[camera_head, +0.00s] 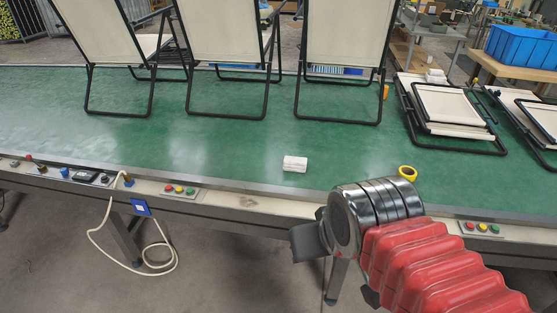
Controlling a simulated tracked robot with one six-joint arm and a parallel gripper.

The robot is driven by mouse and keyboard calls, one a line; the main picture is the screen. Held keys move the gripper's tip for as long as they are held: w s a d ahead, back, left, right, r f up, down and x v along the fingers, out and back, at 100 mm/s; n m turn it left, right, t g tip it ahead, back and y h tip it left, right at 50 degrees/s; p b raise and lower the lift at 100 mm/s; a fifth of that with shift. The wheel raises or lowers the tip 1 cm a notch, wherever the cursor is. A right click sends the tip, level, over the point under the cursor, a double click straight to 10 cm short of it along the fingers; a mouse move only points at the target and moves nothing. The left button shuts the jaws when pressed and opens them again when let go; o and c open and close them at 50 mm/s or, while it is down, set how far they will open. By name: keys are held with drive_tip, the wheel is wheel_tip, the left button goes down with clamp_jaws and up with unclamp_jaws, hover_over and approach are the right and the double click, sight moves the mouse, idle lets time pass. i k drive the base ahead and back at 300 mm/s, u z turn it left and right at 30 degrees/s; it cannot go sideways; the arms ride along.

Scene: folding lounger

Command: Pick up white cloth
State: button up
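A small white bundle (295,163), which looks like the white cloth, lies on the green table (225,158) near its front edge, at the middle of the view. A second small white item (436,76) sits at the back end of a folded lounger on the right; I cannot tell whether it is cloth. My gripper (308,242) is in front of the table edge, below the white bundle in the picture and apart from it. Only a dark part of the gripper shows beyond my wrist, so its opening is hidden.
Several upright loungers (228,32) stand along the table's back. Folded loungers (448,105) lie at the right. Button panels (179,190) line the front rail. The green surface left of the bundle is clear.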

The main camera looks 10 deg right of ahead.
sight(296, 165)
drive_tip(key=u, duration=0.6)
drive_tip(key=i, duration=1.95)
drive_tip(key=z, duration=0.4)
